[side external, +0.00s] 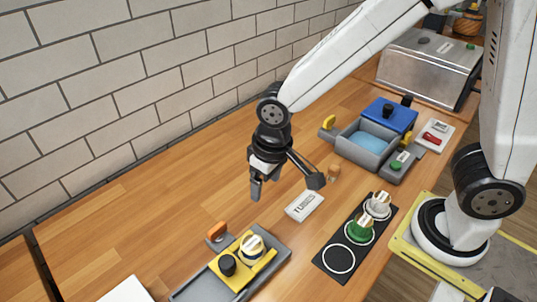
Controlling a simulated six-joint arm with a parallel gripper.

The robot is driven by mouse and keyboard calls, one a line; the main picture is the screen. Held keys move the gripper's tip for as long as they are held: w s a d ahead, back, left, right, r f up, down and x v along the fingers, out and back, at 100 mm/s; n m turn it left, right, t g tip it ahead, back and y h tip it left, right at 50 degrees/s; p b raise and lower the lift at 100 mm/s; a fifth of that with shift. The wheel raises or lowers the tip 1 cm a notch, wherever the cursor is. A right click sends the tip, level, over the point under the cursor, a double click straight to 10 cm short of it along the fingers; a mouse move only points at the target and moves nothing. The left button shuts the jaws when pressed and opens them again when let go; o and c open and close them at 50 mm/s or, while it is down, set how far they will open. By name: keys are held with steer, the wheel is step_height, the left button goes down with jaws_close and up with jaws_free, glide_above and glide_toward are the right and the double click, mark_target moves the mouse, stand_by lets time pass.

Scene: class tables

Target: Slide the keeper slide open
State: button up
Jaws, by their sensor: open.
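A yellow plate with a black knob (228,264), which looks like the keeper slide, lies on a grey base (271,262) at the bottom. A round white-and-gold piece (252,247) stands at the plate's far right part. Whether the plate is fully shut cannot be told. My gripper (286,188) is open and empty, its two fingers spread, above the wooden table. It is beyond the yellow plate in the picture and apart from it.
An orange block (216,230) sits at the base's far edge. A TUBES card (304,206) lies below my gripper. A black strip (337,260) holds a green and a white piece. A grey box with a blue lid (391,114) stands farther back. The table's left part is clear.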

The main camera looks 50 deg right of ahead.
steer(key=n+g, duration=0.1)
glide_above(227, 262)
steer(key=shift+r+h, duration=0.3)
steer(key=shift+r, duration=0.15)
steer(key=shift+f, duration=3.9)
